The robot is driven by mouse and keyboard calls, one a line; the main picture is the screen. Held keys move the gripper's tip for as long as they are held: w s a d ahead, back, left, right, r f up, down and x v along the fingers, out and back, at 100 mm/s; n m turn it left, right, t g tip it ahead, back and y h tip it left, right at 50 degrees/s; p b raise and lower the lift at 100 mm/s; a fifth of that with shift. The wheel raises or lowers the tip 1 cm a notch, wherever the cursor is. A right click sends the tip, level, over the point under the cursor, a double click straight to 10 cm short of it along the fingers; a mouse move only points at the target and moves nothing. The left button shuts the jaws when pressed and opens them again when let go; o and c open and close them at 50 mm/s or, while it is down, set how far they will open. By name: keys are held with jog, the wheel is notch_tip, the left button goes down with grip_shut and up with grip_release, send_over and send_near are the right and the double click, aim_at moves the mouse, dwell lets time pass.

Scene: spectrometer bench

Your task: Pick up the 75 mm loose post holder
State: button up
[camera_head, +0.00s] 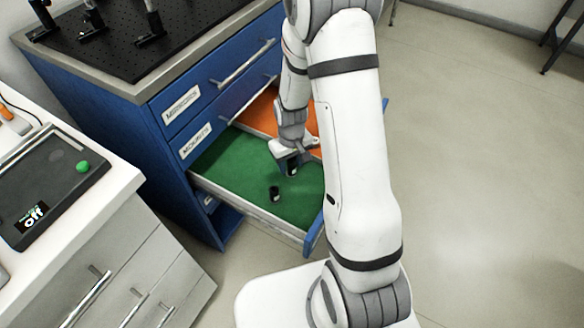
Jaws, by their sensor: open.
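Two small black cylinders, which look like post holders, stand in the open drawer (235,160) on its green lining. One black post holder (275,194) stands in the clear nearer the drawer's front. The other post holder (292,167) is right at my gripper (289,163), partly hidden by it. My gripper points down into the drawer and is open. I cannot tell whether its fingers are around or beside that holder. The sizes cannot be read, so I cannot tell which holder is the 75 mm one.
The drawer also has an orange-lined section (262,108) behind the green one. Above it are closed blue drawers, one labelled MIRRORS (182,104), under a black breadboard (115,35). A white bench with an instrument (45,180) reading "Off" stands left. Floor at right is clear.

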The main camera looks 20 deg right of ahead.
jog(key=shift+c, duration=0.3)
grip_shut()
jog(key=shift+r, duration=0.1)
